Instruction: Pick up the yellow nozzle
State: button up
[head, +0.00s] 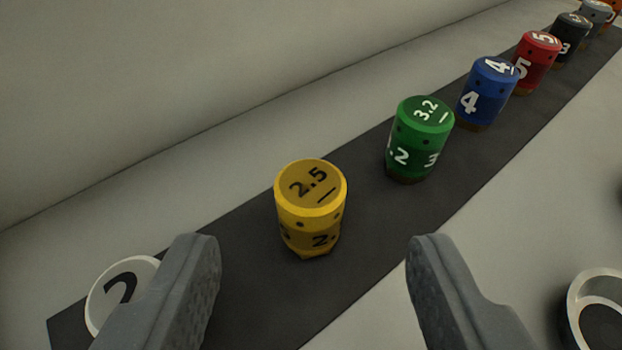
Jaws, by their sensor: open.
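The yellow nozzle (311,207) stands upright on a dark strip, marked "2.5" on its top. My gripper (318,250) is open, with one grey finger at the lower left and the other at the lower right. The nozzle appears between and beyond the fingertips, nearer the left one in the picture. No contact between the fingers and the nozzle shows. Nothing is held between the fingers.
A green nozzle (420,138), a blue one (487,92), a red one (537,62) and several more recede up right along the dark strip (375,255). A white piece (100,300) is partly behind the left finger. A round white ring (575,315) is at right. A pale wall rises behind.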

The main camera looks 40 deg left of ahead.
aim_at(311, 214)
jog(key=x, duration=0.4)
jog(key=shift+w+a+f, duration=0.1)
jog(key=shift+f, duration=0.1)
jog(key=c, duration=1.1)
jog(key=shift+r, duration=0.1)
notch_tip(311, 214, up, 10)
